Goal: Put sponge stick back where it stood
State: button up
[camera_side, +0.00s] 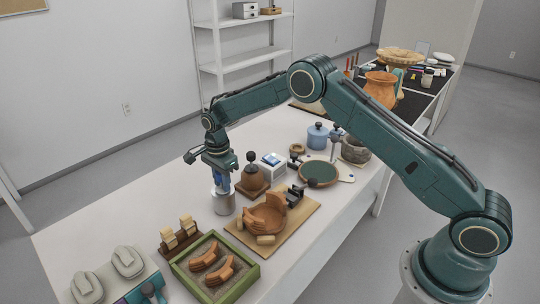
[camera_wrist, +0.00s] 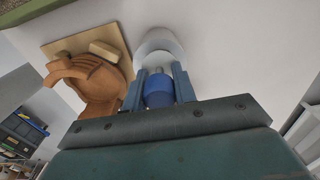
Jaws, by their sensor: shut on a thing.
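My gripper (camera_wrist: 160,90) is shut on a blue piece, which I take to be the sponge stick (camera_wrist: 158,92). In the side view my gripper (camera_side: 222,181) points down over a grey metal cup (camera_side: 223,203), with blue showing between the jaws and the rim. In the wrist view the cup's pale round rim (camera_wrist: 158,42) lies just beyond the fingertips. The stick's lower end is hidden, and I cannot tell how far it is inside the cup.
A wooden board (camera_side: 300,222) with a partly built terracotta bowl (camera_side: 268,216) stands right of the cup. A green-rimmed sand tray (camera_side: 245,280) with sherds and a rack (camera_side: 181,243) with two pale-headed tools are in front. A brown stand (camera_side: 252,184) is close behind right.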

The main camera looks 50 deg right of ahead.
jog(key=o, duration=0.8)
jog(key=shift+o, duration=0.2)
jog(key=shift+r, duration=0.15)
notch_tip(320, 180, up, 14)
jog(key=shift+f, duration=0.2)
dwell(0.5)
